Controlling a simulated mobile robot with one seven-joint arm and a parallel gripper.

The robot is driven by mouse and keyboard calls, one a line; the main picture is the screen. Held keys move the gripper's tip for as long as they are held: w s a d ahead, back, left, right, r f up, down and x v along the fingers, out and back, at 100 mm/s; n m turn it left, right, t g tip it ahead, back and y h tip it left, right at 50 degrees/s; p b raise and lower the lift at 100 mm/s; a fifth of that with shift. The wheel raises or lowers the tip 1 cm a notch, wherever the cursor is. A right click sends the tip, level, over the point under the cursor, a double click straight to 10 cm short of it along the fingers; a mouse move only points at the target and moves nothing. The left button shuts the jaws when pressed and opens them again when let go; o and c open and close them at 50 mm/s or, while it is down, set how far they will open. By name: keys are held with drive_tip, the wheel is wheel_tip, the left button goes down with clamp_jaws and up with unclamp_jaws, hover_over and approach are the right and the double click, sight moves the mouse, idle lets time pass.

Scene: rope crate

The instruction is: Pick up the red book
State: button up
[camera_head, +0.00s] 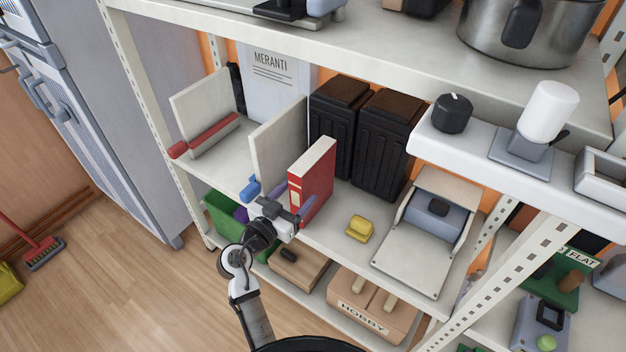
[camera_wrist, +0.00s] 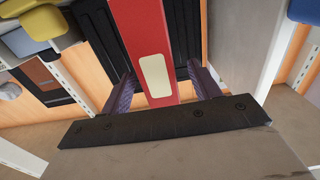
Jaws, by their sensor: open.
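The red book (camera_head: 313,182) stands upright on the middle shelf, its red spine facing out, just right of a pale upright panel (camera_head: 279,139). My gripper (camera_head: 288,203) is at the lower part of the book's spine. In the wrist view the red book (camera_wrist: 147,35), with a cream label on its spine, lies between the two purple fingers of my gripper (camera_wrist: 164,92). The fingers are open, with a gap visible on each side of the book.
Two black ribbed bins (camera_head: 386,142) stand behind the book. A yellow object (camera_head: 359,228) lies to its right on the shelf (camera_head: 330,235). A blue thing (camera_head: 250,189) sits close to my gripper's left. The upper shelf (camera_head: 350,40) hangs above.

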drive_tip(key=p+x, duration=0.2)
drive_tip(key=x, duration=0.2)
drive_tip(key=shift+w+d, duration=0.1)
drive_tip(key=shift+d, duration=0.05)
drive_tip(key=shift+w+d+f, duration=0.2)
drive_tip(key=shift+w+d, duration=0.05)
drive_tip(key=shift+w, duration=0.15)
drive_tip(key=c, duration=1.3)
drive_tip(key=shift+r, duration=0.15)
wheel_tip(320, 180, up, 20)
drive_tip(key=shift+f+b, duration=0.1)
drive_tip(key=shift+b, duration=0.5)
